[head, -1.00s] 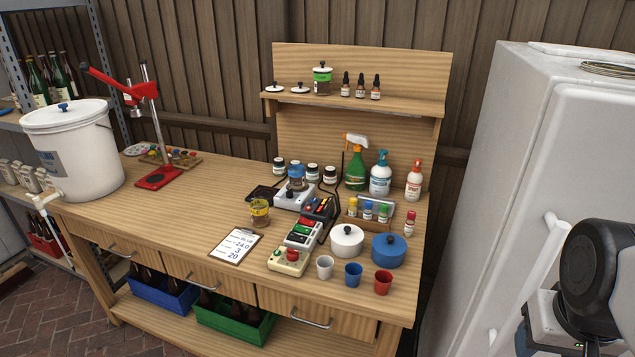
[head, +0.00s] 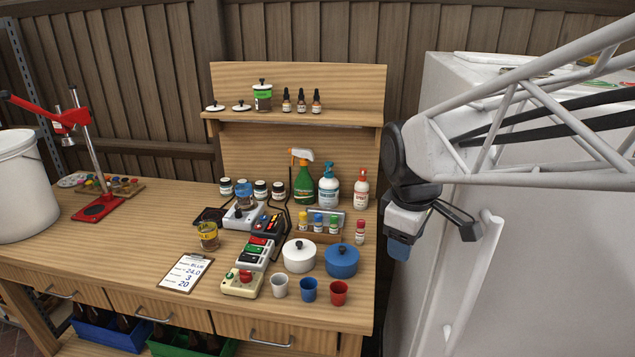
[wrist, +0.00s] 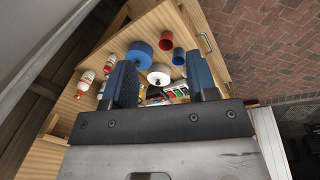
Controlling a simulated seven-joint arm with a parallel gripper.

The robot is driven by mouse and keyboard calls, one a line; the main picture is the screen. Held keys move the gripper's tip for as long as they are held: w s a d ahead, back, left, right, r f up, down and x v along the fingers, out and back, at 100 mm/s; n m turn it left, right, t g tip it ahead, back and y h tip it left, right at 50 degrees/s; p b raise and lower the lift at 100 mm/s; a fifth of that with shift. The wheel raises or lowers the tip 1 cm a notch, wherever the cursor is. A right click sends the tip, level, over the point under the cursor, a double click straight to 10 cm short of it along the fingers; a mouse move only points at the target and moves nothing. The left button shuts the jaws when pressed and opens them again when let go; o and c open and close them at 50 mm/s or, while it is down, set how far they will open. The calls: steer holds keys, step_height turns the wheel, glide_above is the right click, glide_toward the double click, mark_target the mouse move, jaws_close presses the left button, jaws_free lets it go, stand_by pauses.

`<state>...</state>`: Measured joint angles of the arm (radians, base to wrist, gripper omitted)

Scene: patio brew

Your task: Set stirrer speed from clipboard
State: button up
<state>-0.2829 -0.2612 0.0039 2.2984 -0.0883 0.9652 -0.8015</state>
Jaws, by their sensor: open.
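The clipboard (head: 186,272) lies flat on the workbench, its sheet showing handwritten lines with "BLUE", "24.0", "3" and "20"; the labels are too small to read surely. The white stirrer (head: 243,215) stands near the back with a blue-topped jar (head: 244,196) on it. In front are a dark device with coloured buttons (head: 268,225), a box with green and red parts (head: 257,254) and a cream box with a red knob (head: 241,283). My gripper (head: 399,250) hangs right of the bench, apart from everything. In the wrist view its blue fingers (wrist: 163,82) are spread and empty.
A white lidded pot (head: 299,256), a blue lidded pot (head: 341,261) and three cups (head: 308,290) stand at the bench's right front. Spray and pump bottles (head: 328,186) stand behind. The fridge (head: 500,260) is close on the right. The bench's left middle is clear.

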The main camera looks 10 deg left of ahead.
steer(key=w+a+r+n, duration=0.1)
steer(key=w+a+n, duration=0.5)
steer(key=w+a, duration=0.55)
steer(key=n+g, duration=0.2)
steer(key=n, duration=1.5)
glide_above(238, 210)
steer(key=f, duration=1.6)
steer(key=shift+d+f, duration=0.3)
steer(key=shift+w+a+f, duration=0.15)
steer(key=shift+a+f, duration=0.2)
steer(key=shift+a, duration=0.1)
steer(key=shift+f, duration=3.9)
